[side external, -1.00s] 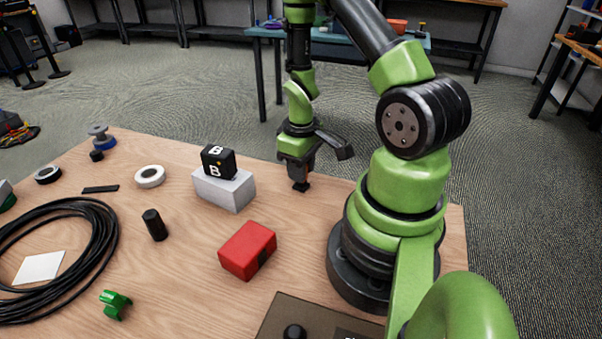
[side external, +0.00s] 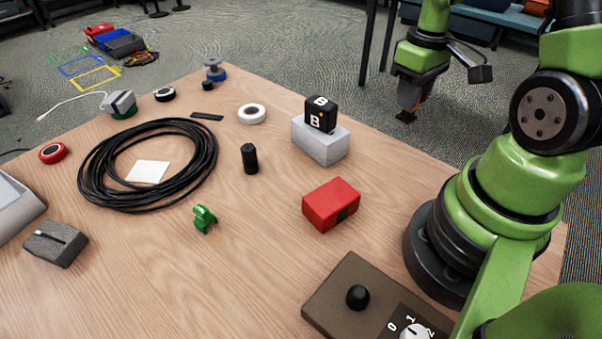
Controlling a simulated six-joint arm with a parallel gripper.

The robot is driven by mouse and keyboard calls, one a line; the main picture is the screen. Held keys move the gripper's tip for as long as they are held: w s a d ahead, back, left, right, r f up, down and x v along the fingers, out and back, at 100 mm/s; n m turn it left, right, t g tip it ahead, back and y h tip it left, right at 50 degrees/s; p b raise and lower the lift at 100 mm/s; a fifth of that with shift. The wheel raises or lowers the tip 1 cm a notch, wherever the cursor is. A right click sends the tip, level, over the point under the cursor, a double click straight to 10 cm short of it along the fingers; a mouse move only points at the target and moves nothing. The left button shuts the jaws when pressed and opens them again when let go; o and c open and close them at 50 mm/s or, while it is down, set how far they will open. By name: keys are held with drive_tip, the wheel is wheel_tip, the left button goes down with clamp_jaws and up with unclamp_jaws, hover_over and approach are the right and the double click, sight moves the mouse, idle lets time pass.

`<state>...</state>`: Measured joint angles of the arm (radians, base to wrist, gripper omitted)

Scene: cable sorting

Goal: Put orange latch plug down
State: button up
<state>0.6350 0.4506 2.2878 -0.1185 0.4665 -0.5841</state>
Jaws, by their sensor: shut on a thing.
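My gripper (side external: 407,106) hangs past the far right edge of the table, near the grey block. Plug and gripper appear raised, apart from the table (side external: 270,265).
A grey block (side external: 322,148) carries a black cube marked B (side external: 320,114). Near them are a red box (side external: 331,206), a black cylinder (side external: 249,158) and a white tape roll (side external: 251,114). A black cable coil (side external: 90,160) lies left. Coloured floor outlines (side external: 95,78) show beyond the table.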

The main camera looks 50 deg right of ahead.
drive_tip(key=w+a+n, duration=0.4)
drive_tip(key=a+n, duration=0.1)
drive_tip(key=a, duration=0.4)
drive_tip(key=w+a+n, duration=0.5)
drive_tip(key=a, duration=0.3)
drive_tip(key=s+a+n, duration=0.3)
drive_tip(key=a+n, duration=0.2)
drive_tip(key=a, duration=0.5)
drive_tip(key=s+a+n, duration=0.3)
drive_tip(key=a+n, duration=0.2)
drive_tip(key=a, duration=0.5)
drive_tip(key=f, duration=0.6)
drive_tip(key=s+a+f, duration=0.1)
drive_tip(key=f, duration=0.2)
drive_tip(key=shift+f, duration=0.4)
drive_tip(key=shift+f, duration=0.2)
drive_tip(key=o, duration=0.9)
